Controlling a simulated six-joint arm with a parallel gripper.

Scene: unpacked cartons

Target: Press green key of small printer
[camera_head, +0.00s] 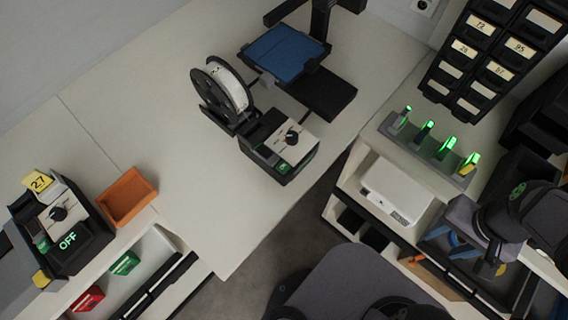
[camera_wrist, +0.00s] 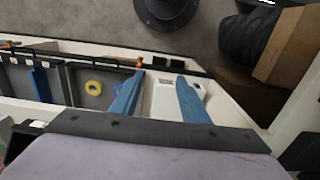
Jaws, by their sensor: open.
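A small black device with a pale top, a black knob and a white reel (camera_head: 230,88), which looks like the small printer (camera_head: 297,139), stands on the middle table. Its green key (camera_head: 283,167) shows on the front edge, uncovered. A second device (camera_head: 60,207) at the left has a knob, a green key (camera_head: 40,242), an OFF display and a yellow "27" tag. My gripper (camera_head: 447,240) is at the right, far from both devices. In the wrist view my gripper (camera_wrist: 160,78) is open, with two blue fingers apart and nothing held. Neither device shows there.
A white box (camera_head: 395,190) lies near my gripper, left of it. A rack with green-lit slots (camera_head: 428,145) and dark labelled drawers (camera_head: 485,60) stand behind. An orange tray (camera_head: 126,197) and a blue-topped stand (camera_head: 283,52) are on the table.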

